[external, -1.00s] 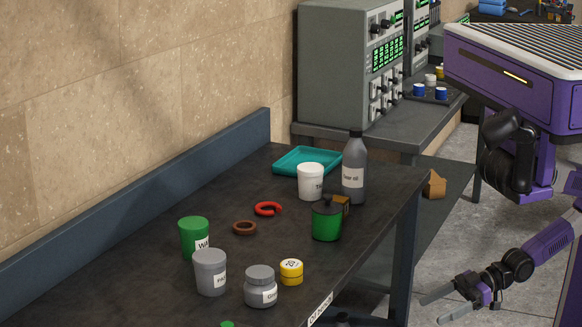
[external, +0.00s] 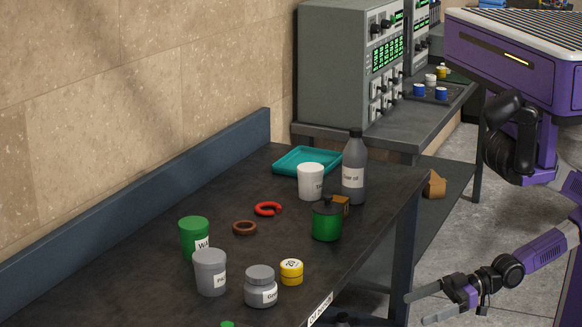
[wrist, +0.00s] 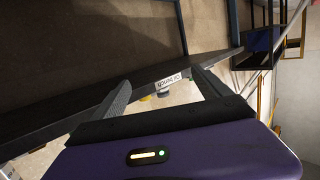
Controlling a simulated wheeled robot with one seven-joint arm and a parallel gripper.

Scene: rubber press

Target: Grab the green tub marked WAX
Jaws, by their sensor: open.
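The green tub with a white label reading "WA" (external: 193,237) stands upright on the dark bench, toward the wall, with part of its label turned out of sight. My gripper (external: 431,308) is open and empty, out beyond the bench's front edge and well to the right of the tub. In the wrist view my gripper (wrist: 160,98) shows its two spread fingers with the bench edge beyond them. The tub cannot be made out in the wrist view.
A grey tub (external: 210,272) stands just in front of the green tub. A grey jar (external: 261,287), yellow pot (external: 291,272), brown ring (external: 244,228), red ring (external: 267,209), green canister (external: 327,222), white tub (external: 311,182), bottle (external: 354,170) and teal tray (external: 300,160) share the bench (external: 150,270).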

